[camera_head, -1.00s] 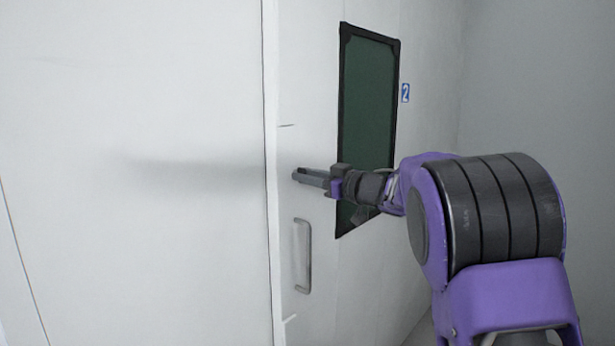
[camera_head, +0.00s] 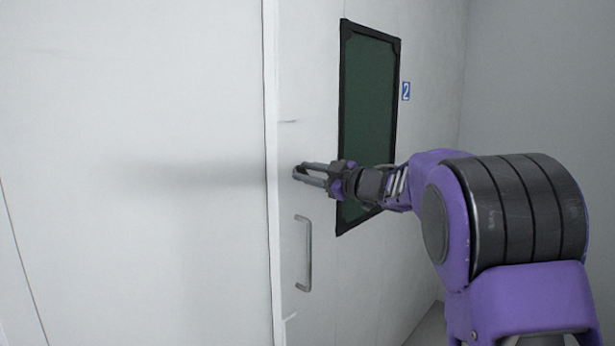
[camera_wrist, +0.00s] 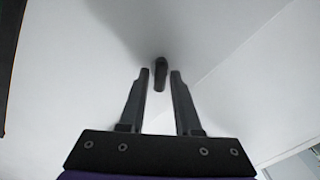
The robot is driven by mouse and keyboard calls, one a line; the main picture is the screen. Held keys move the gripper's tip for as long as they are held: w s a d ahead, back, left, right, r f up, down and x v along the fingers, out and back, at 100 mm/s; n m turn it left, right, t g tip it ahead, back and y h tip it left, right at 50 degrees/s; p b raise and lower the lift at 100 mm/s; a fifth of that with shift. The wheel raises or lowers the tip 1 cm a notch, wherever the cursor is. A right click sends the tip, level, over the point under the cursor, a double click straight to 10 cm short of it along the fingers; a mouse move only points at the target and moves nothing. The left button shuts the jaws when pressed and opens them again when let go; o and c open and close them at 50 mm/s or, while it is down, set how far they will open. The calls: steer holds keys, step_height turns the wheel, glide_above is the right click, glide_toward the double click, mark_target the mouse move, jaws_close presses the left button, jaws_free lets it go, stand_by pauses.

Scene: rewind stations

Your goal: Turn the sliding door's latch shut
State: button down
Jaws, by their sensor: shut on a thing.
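The white sliding door (camera_head: 330,270) has a dark green, black-framed window (camera_head: 368,110) and a grey bar handle (camera_head: 308,255). My gripper (camera_head: 299,172) is at the door's left edge strip, above the handle. In the wrist view, the latch (camera_wrist: 160,76) is a small dark lever against the white surface. The two dark fingers lie on either side of it, with their tips close to its sides, and my gripper is shut on it. In the head view the fingers hide most of the latch.
A large white panel (camera_head: 140,100) fills the left, meeting the door at a vertical edge. A small blue "2" sign (camera_head: 406,92) is right of the window. A plain grey wall (camera_head: 540,80) is at the far right.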

steer(key=n+b, duration=0.1)
steer(key=n, duration=0.2)
steer(key=n+b, duration=0.2)
steer(key=n, duration=0.2)
steer(key=n+b, duration=0.2)
steer(key=n, duration=0.1)
steer(key=shift+s+f+n, duration=0.1)
steer(key=shift+f+n, duration=0.15)
steer(key=shift+n, duration=0.05)
stand_by(0.5)
steer(key=c, duration=0.8)
jaws_free()
steer(key=shift+r, duration=0.1)
steer(key=shift+c, duration=0.2)
steer(key=b+v, duration=0.1)
steer(key=v, duration=1.6)
steer(key=shift+s+d, duration=0.15)
